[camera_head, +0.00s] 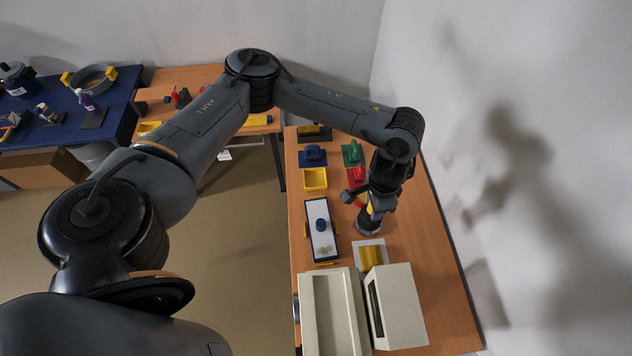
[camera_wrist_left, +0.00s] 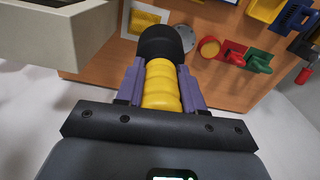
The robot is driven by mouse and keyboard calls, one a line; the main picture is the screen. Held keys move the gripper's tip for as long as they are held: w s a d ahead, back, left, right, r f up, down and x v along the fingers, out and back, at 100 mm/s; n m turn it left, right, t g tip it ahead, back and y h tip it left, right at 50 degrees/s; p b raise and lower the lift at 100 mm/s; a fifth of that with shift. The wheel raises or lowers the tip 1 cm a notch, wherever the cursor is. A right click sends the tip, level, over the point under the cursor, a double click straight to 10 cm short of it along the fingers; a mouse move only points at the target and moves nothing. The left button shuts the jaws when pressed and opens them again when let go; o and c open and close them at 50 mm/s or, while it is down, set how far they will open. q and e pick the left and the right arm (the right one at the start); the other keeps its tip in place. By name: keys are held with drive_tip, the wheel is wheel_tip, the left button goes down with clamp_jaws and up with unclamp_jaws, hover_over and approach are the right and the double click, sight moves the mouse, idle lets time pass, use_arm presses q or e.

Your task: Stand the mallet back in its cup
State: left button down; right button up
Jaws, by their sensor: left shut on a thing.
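My left gripper (camera_head: 373,212) is over the right-hand wooden table, pointing down. In the left wrist view its purple fingers (camera_wrist_left: 161,88) are shut on the ridged yellow handle of the mallet (camera_wrist_left: 162,85). A rounded black part (camera_wrist_left: 160,42) shows at the far end of the handle, close to the table. A grey round thing (camera_wrist_left: 184,36) shows just beside and behind that black part, partly hidden. I cannot tell whether it is the cup, or whether the mallet touches it. My right gripper is not in view.
A white box-like machine (camera_head: 398,305) stands near the front. A yellow piece on a white mat (camera_head: 370,252), a white tray with a blue knob (camera_head: 320,229), a yellow bin (camera_head: 315,179) and red and green tools (camera_head: 352,153) surround the gripper. The table's right side is clear.

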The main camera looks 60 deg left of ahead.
use_arm(q)
drive_tip(key=a+f+m+b, duration=0.6)
drive_tip(key=a+m, duration=0.1)
drive_tip(key=a, duration=0.4)
drive_tip(key=a+f+m+b, duration=0.6)
drive_tip(key=a+f+m, duration=0.1)
drive_tip(key=a, duration=0.3)
drive_tip(key=a+f+m+b, duration=0.6)
drive_tip(key=a+m, duration=0.1)
drive_tip(key=a, duration=0.4)
drive_tip(key=shift+s+a+f, duration=0.15)
drive_tip(key=shift+a+f, duration=0.1)
drive_tip(key=shift+a, duration=0.05)
drive_tip(key=shift+p, duration=0.55)
idle(0.4)
drive_tip(key=shift+f, duration=0.35)
idle(0.4)
drive_tip(key=shift+f+b, duration=0.6)
drive_tip(key=shift+f, duration=0.5)
drive_tip(key=shift+f, duration=0.15)
drive_tip(key=shift+f, duration=0.3)
